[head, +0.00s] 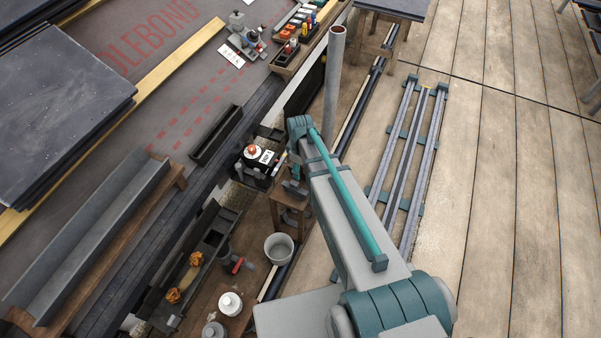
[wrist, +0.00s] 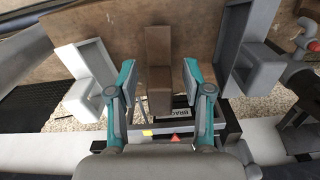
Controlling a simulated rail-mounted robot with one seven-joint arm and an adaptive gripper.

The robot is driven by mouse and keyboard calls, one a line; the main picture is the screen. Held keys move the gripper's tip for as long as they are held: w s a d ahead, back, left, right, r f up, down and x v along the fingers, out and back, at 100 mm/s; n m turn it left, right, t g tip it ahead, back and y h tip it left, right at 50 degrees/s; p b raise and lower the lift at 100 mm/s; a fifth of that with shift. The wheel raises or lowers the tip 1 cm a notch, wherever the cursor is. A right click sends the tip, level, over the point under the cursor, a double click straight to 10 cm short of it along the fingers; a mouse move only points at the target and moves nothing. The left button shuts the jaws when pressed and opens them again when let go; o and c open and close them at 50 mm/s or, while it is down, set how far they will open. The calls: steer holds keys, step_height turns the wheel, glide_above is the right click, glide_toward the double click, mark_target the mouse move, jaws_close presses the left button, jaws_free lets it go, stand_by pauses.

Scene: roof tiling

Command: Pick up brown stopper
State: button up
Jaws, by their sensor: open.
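The brown stopper (wrist: 158,70) is an upright brown block in the middle of the wrist view. My gripper (wrist: 157,76) is open, with one teal finger on each side of the stopper and a visible gap on both sides. The stopper lies between the fingers in the picture; how far it is in depth I cannot tell. In the head view I cannot make out the stopper, and my arm hides much of the gripper's surroundings.
In the head view, a black-and-white device (head: 259,160) with an orange knob, a white bucket (head: 279,248) and an upright pipe (head: 334,85) stand near my arm.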

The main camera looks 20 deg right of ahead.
jaws_close()
steer(key=shift+r, duration=0.1)
steer(key=shift+r+p, duration=0.3)
steer(key=shift+r, duration=0.45)
steer(key=s+r+p, duration=1.1)
steer(key=s+p, duration=0.2)
steer(key=p, duration=0.3)
steer(key=shift+s+r, duration=0.35)
steer(key=shift+s, duration=0.05)
